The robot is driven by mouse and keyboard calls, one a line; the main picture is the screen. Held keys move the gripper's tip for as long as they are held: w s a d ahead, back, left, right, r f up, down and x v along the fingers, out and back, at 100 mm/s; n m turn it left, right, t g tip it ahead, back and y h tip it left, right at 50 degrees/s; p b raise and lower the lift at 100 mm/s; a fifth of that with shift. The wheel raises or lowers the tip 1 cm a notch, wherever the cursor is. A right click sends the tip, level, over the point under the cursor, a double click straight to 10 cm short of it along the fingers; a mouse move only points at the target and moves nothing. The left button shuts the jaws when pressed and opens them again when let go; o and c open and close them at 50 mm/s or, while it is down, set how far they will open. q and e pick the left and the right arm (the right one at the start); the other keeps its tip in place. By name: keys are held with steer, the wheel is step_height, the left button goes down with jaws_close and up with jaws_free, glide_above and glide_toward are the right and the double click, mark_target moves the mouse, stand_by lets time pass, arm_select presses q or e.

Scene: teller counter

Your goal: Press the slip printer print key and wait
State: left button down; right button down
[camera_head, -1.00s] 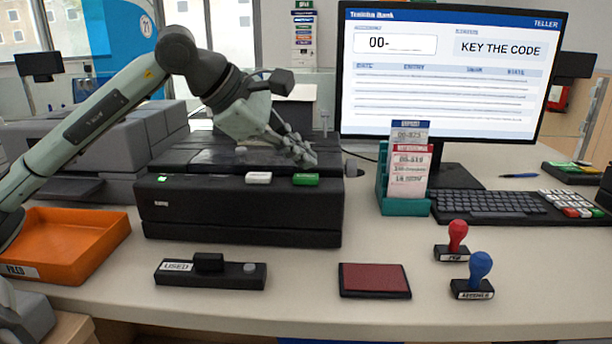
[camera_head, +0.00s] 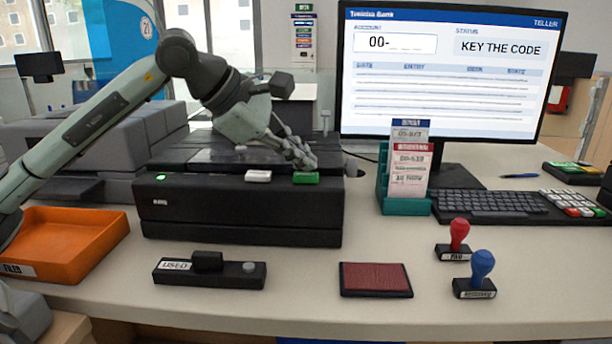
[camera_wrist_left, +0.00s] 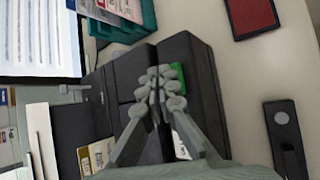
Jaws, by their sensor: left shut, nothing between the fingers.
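The black slip printer (camera_head: 240,220) stands on the counter with a white key (camera_head: 258,176) and a green key (camera_head: 306,178) on its top front edge. A small green light shows at its left end. My left gripper (camera_head: 304,162) is shut and empty, its fingertips just behind and above the green key. In the left wrist view, the closed fingers (camera_wrist_left: 166,84) lie beside the green key (camera_wrist_left: 180,78) and partly cover it. I cannot tell whether they touch it. My right gripper is not in view.
An orange tray (camera_head: 75,225) is at left. A teal slip rack (camera_head: 405,207) stands right of the printer. The monitor (camera_head: 450,100) reads KEY THE CODE.

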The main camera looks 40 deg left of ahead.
mark_target(302, 176)
arm_select(q)
steer(key=shift+f+b, duration=0.5)
steer(key=shift+b, duration=0.05)
stand_by(0.4)
stand_by(0.4)
steer(key=shift+r+p, duration=0.85)
steer(key=shift+r, duration=0.05)
steer(key=shift+r, duration=0.1)
step_height(302, 176, up, 5)
steer(key=p, duration=0.4)
steer(key=shift+p, duration=0.35)
